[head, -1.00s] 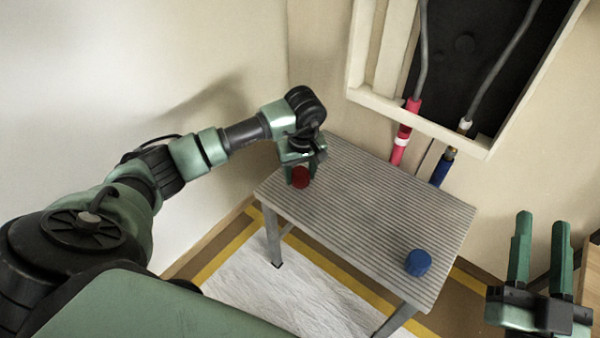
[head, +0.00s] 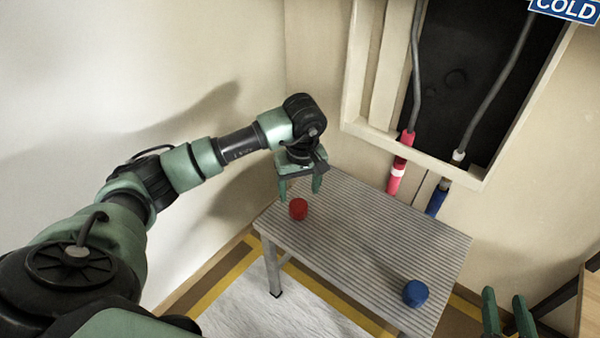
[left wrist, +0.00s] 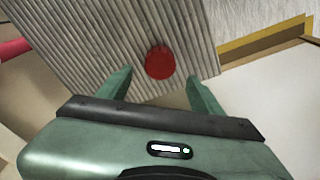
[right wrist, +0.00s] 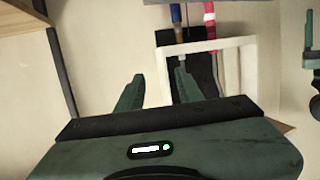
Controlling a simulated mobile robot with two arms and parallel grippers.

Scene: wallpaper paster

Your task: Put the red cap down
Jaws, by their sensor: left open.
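The red cap (head: 298,209) sits on the grey ribbed table (head: 360,235) near its left corner. It also shows in the left wrist view (left wrist: 160,62), beyond the fingertips and between their lines. My left gripper (head: 300,190) is open and empty, just above and behind the cap, apart from it. In the left wrist view the two green fingers (left wrist: 158,80) are spread wide. My right gripper (head: 505,300) is at the lower right of the head view, partly cut off. Its fingers (right wrist: 158,80) are apart with nothing between them in the right wrist view.
A blue cap (head: 416,293) stands at the table's right front corner. A framed wall recess (head: 470,80) holds a red pipe (head: 397,177) and a blue pipe (head: 437,199) behind the table. A COLD sign (head: 565,8) is at the upper right. The table's middle is clear.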

